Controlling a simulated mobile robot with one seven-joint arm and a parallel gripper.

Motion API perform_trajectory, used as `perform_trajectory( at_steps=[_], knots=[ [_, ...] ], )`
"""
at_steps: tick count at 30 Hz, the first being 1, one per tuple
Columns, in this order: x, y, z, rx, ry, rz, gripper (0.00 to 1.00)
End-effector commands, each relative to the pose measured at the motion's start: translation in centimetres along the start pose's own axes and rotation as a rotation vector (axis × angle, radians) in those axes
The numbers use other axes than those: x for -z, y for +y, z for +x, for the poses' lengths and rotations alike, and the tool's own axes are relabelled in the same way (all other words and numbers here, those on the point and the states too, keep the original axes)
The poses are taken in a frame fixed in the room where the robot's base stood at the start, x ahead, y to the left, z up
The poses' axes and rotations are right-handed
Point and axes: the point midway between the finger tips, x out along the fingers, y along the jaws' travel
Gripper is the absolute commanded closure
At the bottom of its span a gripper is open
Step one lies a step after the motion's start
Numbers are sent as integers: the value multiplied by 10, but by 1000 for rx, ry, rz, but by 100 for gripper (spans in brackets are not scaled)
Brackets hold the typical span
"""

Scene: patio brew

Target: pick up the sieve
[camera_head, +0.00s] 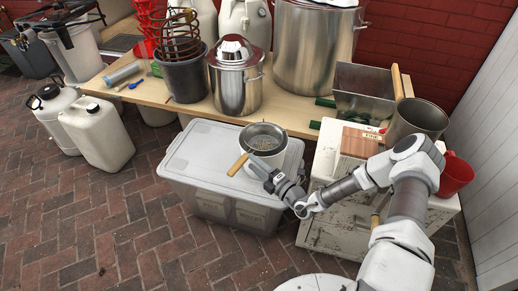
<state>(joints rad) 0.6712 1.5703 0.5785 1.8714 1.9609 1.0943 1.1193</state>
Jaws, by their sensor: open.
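The sieve (264,137) is a round metal mesh bowl with a metal rim and a wooden handle (237,165) that points toward the lower left. It appears to rest in the mouth of a light-coloured pot (271,160) on the lid of a grey storage bin. My gripper (258,170) comes in from the lower right, its fingertips just in front of the pot and to the right of the handle. It is open and holds nothing. Whether a fingertip touches the pot or handle is too small to tell.
The grey bin's lid (196,154) is clear left of the sieve. Behind it, a wooden table (190,106) bears a lidded steel pot (235,86) and a large steel kettle (312,45).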

Motion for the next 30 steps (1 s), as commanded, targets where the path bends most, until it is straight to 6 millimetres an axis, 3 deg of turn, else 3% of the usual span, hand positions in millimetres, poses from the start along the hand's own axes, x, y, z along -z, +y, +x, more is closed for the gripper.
perform_trajectory(
  at_steps=[6,14,23,30],
  knots=[
    [2,-5,34,-2,2,-3,46],
    [2,-3,39,-1,0,-1,46],
    [2,-3,38,-1,1,-1,98],
    [2,-3,38,-1,1,-1,100]
  ],
)
